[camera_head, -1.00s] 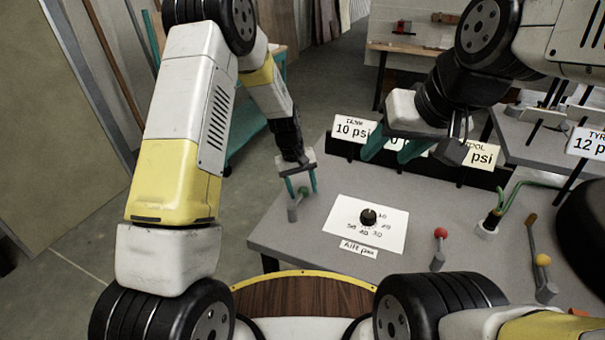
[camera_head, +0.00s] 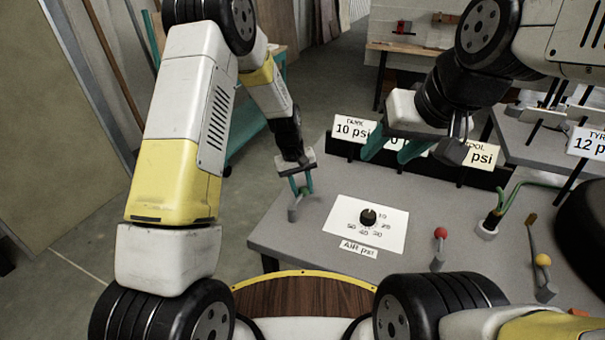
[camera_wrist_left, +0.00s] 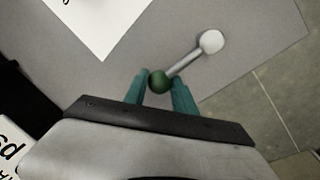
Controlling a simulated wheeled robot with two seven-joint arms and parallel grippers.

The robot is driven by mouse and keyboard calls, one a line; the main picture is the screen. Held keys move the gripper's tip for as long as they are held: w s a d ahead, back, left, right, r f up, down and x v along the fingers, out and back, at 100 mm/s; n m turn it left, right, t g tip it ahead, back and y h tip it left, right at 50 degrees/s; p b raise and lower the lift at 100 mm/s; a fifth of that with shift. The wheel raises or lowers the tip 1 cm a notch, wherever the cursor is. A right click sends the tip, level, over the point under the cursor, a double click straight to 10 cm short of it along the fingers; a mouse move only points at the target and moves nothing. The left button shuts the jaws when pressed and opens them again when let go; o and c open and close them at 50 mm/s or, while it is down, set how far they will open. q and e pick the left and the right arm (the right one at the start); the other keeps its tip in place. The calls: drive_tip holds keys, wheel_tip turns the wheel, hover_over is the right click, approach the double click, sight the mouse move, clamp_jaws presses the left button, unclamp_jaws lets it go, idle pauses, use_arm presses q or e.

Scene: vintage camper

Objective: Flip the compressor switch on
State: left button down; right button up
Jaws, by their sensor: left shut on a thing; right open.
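The switch is a small grey lever (camera_head: 294,212) at the left edge of the grey table, and I take it for the compressor switch. In the left wrist view, its green ball knob (camera_wrist_left: 159,82) sits between the teal fingertips, and its grey rod (camera_wrist_left: 183,61) runs to a pale round base (camera_wrist_left: 211,41). My left gripper (camera_head: 301,189) is shut on the knob, which it mostly hides in the head view. My right gripper (camera_head: 396,150) is open and empty above the table's back, in front of the gauge signs. No label for the switch is readable.
A white card with a black dial (camera_head: 368,217) lies mid-table, with an air psi label below. Levers with a red knob (camera_head: 440,233) and a yellow knob (camera_head: 543,260) stand to the right. A sign reading 10 psi (camera_head: 354,130) stands at the back.

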idle(0.9)
use_arm(q)
drive_tip(key=d+m, duration=0.1)
drive_tip(key=s+d+m, duration=0.1)
drive_tip(key=m, duration=0.1)
drive_tip(key=shift+s+d+m+g, duration=0.1)
drive_tip(key=shift+s+m+g, duration=0.05)
drive_tip(key=shift+m+g, duration=0.15)
drive_tip(key=s+d+m, duration=0.1)
drive_tip(key=m, duration=0.1)
drive_tip(key=shift+s+d+m+g, duration=0.2)
drive_tip(key=shift+m+g, duration=0.1)
drive_tip(key=shift+m, duration=0.1)
drive_tip(key=s+m, duration=0.1)
drive_tip(key=s+d+m, duration=0.1)
drive_tip(key=m, duration=0.1)
drive_tip(key=shift+g, duration=0.3)
drive_tip(key=shift+s+d+m+y, duration=0.2)
drive_tip(key=shift+s+m+y, duration=0.2)
drive_tip(key=shift+s+m, duration=0.65)
drive_tip(key=shift+w+m, duration=0.15)
drive_tip(key=shift+m, duration=0.2)
drive_tip(key=c, duration=1)
unclamp_jaws()
drive_tip(key=shift+c, duration=0.2)
